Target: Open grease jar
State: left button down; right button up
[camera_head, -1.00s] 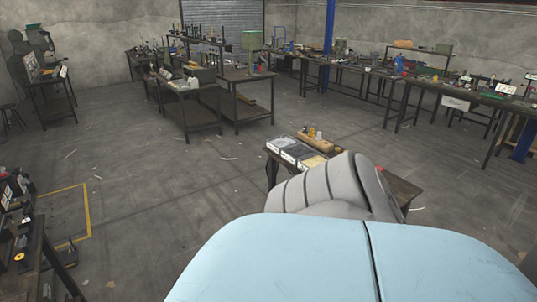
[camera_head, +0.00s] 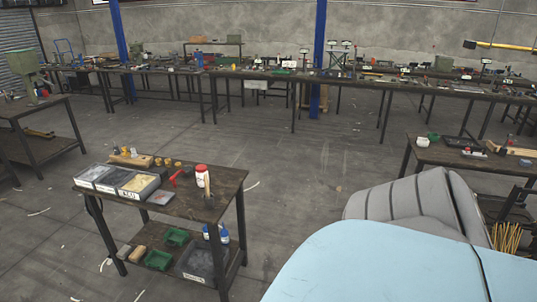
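A small white jar with a red lid (camera_head: 201,175) stands upright on the top of a small dark work table (camera_head: 225,190) at the left of the head view. It is near the table's back right part. I cannot read a label on it, so I cannot tell if it is the grease jar. Neither of my grippers is in view. A grey ribbed part of my arm and my pale blue body shell fill the lower right.
Another table (camera_head: 460,158) stands at right. Open floor (camera_head: 310,175) lies between them.

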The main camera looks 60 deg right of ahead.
aim_at(200, 176)
jog(key=z, duration=1.6)
jog(key=i+j+z, duration=0.15)
jog(key=i+j, duration=0.15)
jog(key=i+j+z, duration=0.1)
jog(key=i+j, duration=0.15)
jog(key=i+j+z, duration=0.15)
jog(key=i+j, duration=0.15)
jog(key=i+j+z, duration=0.15)
jog(key=j, duration=0.3)
jog(key=i+j+z, duration=0.15)
jog(key=i+j, duration=0.15)
jog(key=i+j+z, duration=0.1)
jog(key=j, duration=0.4)
jog(key=i+j+z, duration=0.15)
jog(key=i+j, duration=0.15)
jog(key=j, duration=0.15)
jog(key=i+j+z, duration=0.15)
jog(key=j, duration=0.3)
